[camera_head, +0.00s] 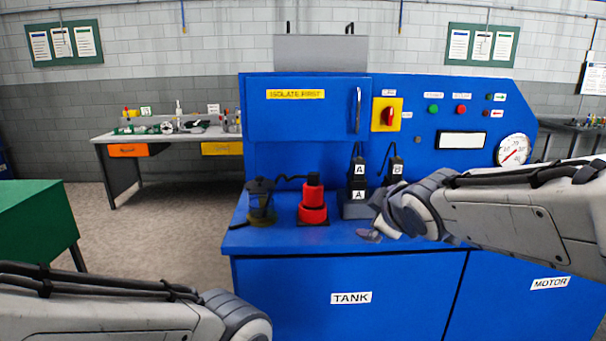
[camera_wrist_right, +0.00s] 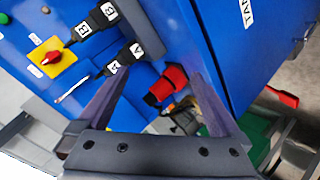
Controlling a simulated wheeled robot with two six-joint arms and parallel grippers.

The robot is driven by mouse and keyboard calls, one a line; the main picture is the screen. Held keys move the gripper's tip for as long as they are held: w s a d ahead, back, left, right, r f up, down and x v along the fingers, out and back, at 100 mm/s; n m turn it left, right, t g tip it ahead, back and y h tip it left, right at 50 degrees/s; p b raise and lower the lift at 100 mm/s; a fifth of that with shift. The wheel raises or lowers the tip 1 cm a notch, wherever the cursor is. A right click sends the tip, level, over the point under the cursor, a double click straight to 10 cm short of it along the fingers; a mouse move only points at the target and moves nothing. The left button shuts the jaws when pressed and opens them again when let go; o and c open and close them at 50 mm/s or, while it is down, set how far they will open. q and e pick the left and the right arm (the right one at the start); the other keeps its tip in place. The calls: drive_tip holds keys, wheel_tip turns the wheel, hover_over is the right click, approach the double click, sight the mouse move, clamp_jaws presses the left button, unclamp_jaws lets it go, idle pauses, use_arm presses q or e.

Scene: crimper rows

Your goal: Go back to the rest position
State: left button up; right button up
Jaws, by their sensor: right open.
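My right gripper (camera_head: 372,232) is over the front right of the blue bench's ledge in the head view, just in front of the black connectors. In the right wrist view, its two fingers (camera_wrist_right: 160,82) stand wide apart with nothing held between them. My left arm enters at the lower left of the head view; its gripper is out of the picture. Black connectors marked A (camera_head: 358,178) and B (camera_head: 395,168) stand at the back of the ledge; the lower part of B is hidden behind my right gripper.
The blue bench (camera_head: 300,270) fills the centre. On its ledge stand a red cylinder (camera_head: 313,205) and a dark lidded vessel (camera_head: 261,200). A red switch on a yellow plate (camera_head: 387,114) is on the panel. A green surface (camera_head: 35,215) is at left; floor between is clear.

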drive_tip(key=s+a+f+m+g+p, duration=0.1)
drive_tip(key=s+a+f+g, duration=0.2)
drive_tip(key=s, duration=0.7)
drive_tip(key=s+a+f+m+g+p, duration=0.1)
drive_tip(key=s+a+f+g+p, duration=0.1)
drive_tip(key=s+f+g, duration=0.3)
drive_tip(key=s+a+f+m+g+p, duration=0.2)
drive_tip(key=s+a+f+g, duration=0.1)
drive_tip(key=s, duration=1.1)
drive_tip(key=shift+s+a+f+g, duration=0.3)
drive_tip(key=shift+a+f+g, duration=0.1)
drive_tip(key=shift+a+f, duration=0.25)
